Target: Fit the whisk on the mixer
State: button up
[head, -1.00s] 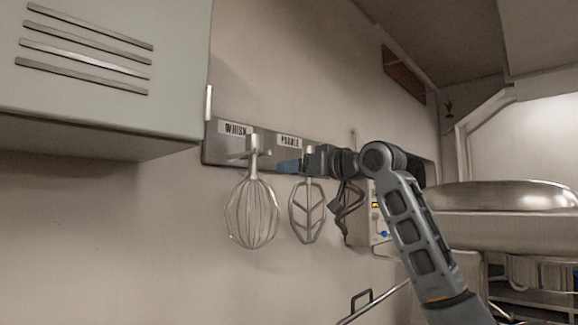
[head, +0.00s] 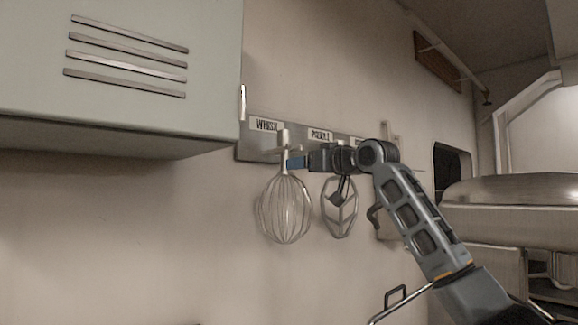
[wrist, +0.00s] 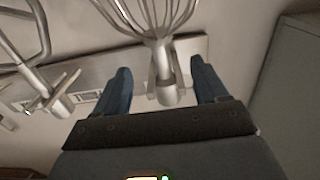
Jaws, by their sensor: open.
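The wire whisk (head: 285,208) hangs from the wall rack (head: 247,152) under the WHISK label. In the wrist view the whisk's shank (wrist: 166,82) lies between the two blue fingers of my gripper (wrist: 165,85), with a gap on each side. My gripper also shows in the head view (head: 297,162), reaching the whisk's shank from the right. It is open and holds nothing. The mixer cannot be made out for certain in these views.
A paddle (head: 339,212) hangs just right of the whisk, partly behind my arm; it also shows in the wrist view (wrist: 22,50). A pale green cabinet (head: 120,75) juts out at upper left. A large metal bowl-like shape (head: 520,190) stands at right. The wall below the whisk is clear.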

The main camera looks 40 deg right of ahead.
aim_at(289, 174)
jog(key=w+p, duration=0.2)
jog(key=w, duration=0.2)
jog(key=shift+w+a+r+p, duration=0.1)
jog(key=shift+w+p, duration=0.75)
jog(key=shift+w, duration=0.6)
grip_shut()
jog(key=shift+r, duration=0.1)
dwell(0.3)
jog(key=shift+r+p, duration=0.3)
jog(key=shift+p, duration=0.1)
jog(key=shift+r+p, duration=0.3)
jog(key=shift+p, duration=0.05)
dwell(0.4)
